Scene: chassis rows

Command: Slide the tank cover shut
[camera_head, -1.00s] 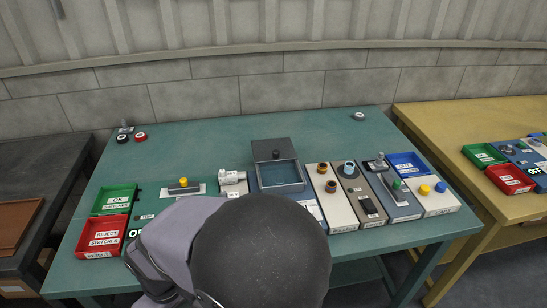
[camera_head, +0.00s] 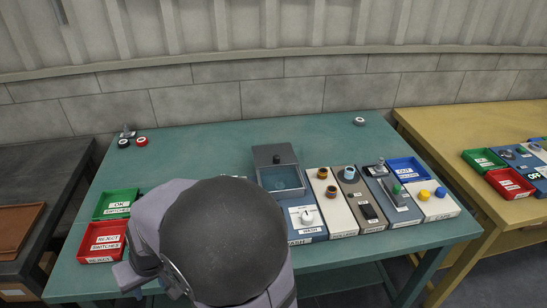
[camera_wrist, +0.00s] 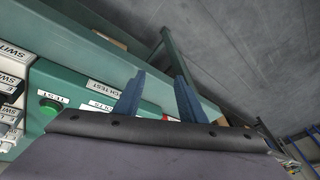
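The tank (camera_head: 294,174) is a grey open-topped box with a blue inside, in the back middle of the bench row in the head view. Its cover (camera_head: 265,153) is a dark grey plate with a black knob (camera_head: 276,159), drawn toward the back, so the front of the tank stands open. My gripper (camera_wrist: 158,92) shows in the wrist view as two blue fingers spread apart with nothing between them. They are over the bench's front edge, away from the tank. In the head view my arm hides the gripper.
A WASH panel with a white knob (camera_head: 306,217) sits in front of the tank. Panels with orange-ringed ports (camera_head: 331,192) and a blue tray (camera_head: 408,167) stand to the right. Green (camera_head: 116,203) and red (camera_head: 102,242) trays are at left.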

